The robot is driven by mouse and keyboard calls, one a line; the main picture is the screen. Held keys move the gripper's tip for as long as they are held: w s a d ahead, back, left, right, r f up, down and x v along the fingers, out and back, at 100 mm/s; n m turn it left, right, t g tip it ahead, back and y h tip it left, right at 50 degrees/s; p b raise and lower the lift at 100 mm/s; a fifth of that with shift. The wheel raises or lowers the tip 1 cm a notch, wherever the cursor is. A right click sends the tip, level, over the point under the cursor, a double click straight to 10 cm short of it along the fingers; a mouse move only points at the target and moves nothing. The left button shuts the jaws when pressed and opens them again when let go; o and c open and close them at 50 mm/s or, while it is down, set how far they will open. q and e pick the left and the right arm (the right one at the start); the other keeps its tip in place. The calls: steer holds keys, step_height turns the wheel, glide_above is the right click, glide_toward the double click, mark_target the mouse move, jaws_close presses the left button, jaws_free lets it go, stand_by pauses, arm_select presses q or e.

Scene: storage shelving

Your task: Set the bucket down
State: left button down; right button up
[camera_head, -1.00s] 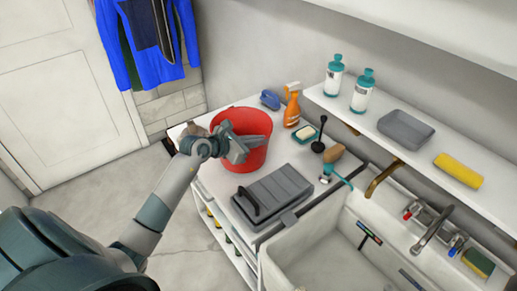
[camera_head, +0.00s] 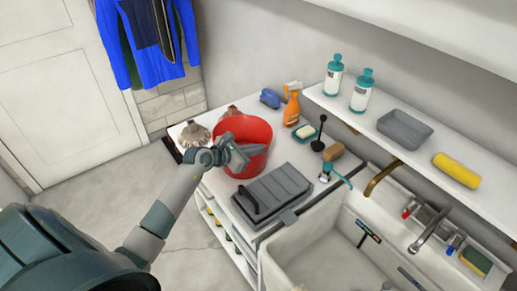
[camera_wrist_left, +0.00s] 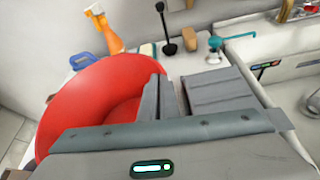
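The red bucket (camera_head: 258,133) is upright at the far left part of the white counter. Its base is at or very close to the counter top; I cannot tell whether it touches. My left gripper (camera_head: 240,158) is at the bucket's near side, its fingers close together on the rim. In the left wrist view the bucket (camera_wrist_left: 85,105) fills the left side, and its wall runs up to the fingers (camera_wrist_left: 160,98). The gripper hides part of the bucket's near wall. My right gripper is not in view.
A grey ribbed case (camera_head: 275,192) lies right of the bucket. An orange spray bottle (camera_head: 292,108), a blue brush (camera_head: 270,98) and a soap dish (camera_head: 305,133) stand behind it. A beige object (camera_head: 194,134) sits to its left. The sink (camera_head: 330,255) is at front right.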

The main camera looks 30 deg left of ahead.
arm_select(q)
steer(key=c, duration=2)
jaws_free()
steer(key=shift+r, duration=0.2)
steer(key=shift+s+a+r, duration=0.1)
steer(key=shift+s+a, duration=0.15)
steer(key=shift+s, duration=0.25)
steer(key=b+v, duration=0.2)
steer(key=v, duration=0.9)
steer(key=shift+d, duration=0.15)
